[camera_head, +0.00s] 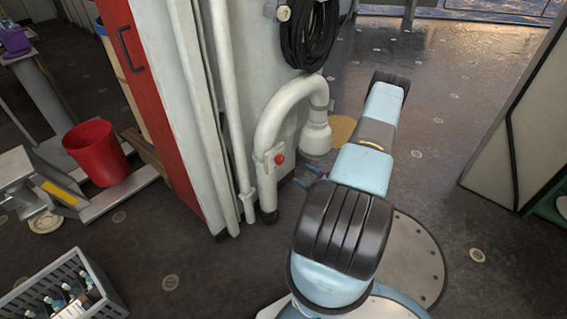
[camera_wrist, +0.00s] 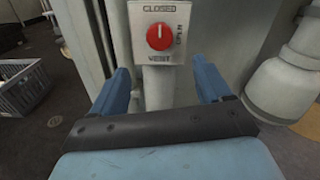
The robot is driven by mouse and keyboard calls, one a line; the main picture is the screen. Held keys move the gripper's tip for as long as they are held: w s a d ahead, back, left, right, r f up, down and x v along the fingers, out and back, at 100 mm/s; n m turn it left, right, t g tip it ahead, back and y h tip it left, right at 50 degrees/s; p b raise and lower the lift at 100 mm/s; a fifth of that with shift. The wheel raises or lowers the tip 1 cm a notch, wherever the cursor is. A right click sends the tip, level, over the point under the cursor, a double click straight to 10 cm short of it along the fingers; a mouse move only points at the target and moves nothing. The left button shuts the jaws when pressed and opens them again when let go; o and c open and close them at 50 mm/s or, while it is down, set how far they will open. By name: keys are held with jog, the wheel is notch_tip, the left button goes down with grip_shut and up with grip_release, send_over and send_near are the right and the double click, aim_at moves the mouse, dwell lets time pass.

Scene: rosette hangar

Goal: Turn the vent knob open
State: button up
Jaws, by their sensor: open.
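The vent knob (camera_wrist: 160,36) is a round red knob with a light pointer line, on a pale plate (camera_wrist: 139,45) marked CLOSED at the top, OPEN at the right side and VENT at the bottom. Its pointer line looks upright, toward CLOSED. In the head view the red knob (camera_head: 279,159) sits on the curved white vent pipe (camera_head: 262,132). My gripper (camera_wrist: 165,80) is open, with its two blue fingers apart, one to each side below the plate. The fingers do not touch the knob. In the head view the fingertips (camera_head: 306,178) show just right of the knob, partly hidden by my arm.
A grey crate with bottles (camera_head: 85,262) stands on the floor at lower left. Coiled black hose (camera_head: 308,35) hangs above the pipe. Thin white vertical pipes (camera_head: 222,100) run left of the knob. The floor to the right is mostly clear.

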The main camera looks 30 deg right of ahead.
aim_at(282, 161)
jog(key=x, duration=1.2)
